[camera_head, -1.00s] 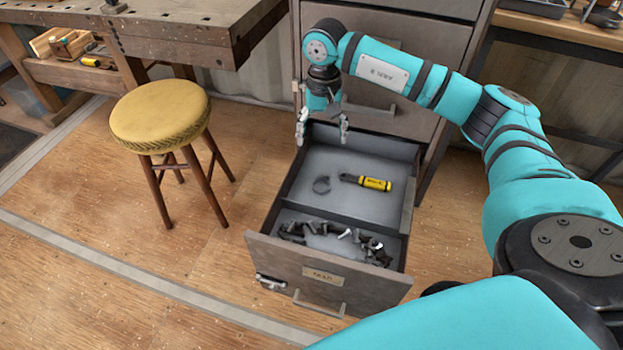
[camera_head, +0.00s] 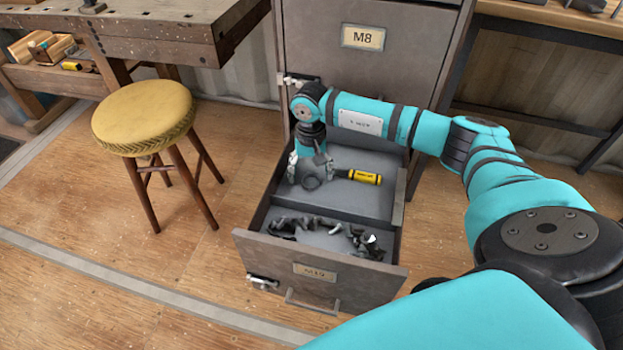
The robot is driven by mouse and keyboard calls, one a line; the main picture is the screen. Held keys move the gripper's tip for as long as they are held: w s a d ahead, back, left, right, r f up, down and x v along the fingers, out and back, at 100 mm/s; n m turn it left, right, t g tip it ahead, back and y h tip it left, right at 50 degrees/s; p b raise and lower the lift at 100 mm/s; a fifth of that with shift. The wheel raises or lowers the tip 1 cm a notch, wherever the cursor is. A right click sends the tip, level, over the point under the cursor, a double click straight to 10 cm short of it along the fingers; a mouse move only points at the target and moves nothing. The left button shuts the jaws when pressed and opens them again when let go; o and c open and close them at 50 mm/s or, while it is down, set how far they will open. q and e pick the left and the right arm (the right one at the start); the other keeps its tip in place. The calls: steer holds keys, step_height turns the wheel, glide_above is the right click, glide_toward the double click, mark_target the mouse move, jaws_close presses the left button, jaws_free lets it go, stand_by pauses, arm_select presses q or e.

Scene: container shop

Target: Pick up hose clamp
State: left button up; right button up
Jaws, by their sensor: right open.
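The hose clamp (camera_head: 311,183) is a small dark ring lying in the back compartment of the open drawer (camera_head: 385,257). My right gripper (camera_head: 309,178) is inside the drawer, pointing down, directly over or around the clamp. Its fingers are apart, one on the left and one on the right. I cannot tell whether they touch the clamp. A yellow and black tool (camera_head: 364,177) lies just right of the clamp, close to the right finger. My left gripper is not in view.
The front compartment holds several dark metal parts (camera_head: 310,225), beyond a divider. A cabinet front labelled M8 (camera_head: 362,37) rises behind the drawer. A stool with a yellow seat (camera_head: 143,117) stands on the left, near a workbench (camera_head: 150,38). Wooden floor lies clear around the drawer.

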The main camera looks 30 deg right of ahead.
steer(key=shift+f, duration=0.55)
steer(key=c, duration=1)
steer(key=shift+r, duration=0.15)
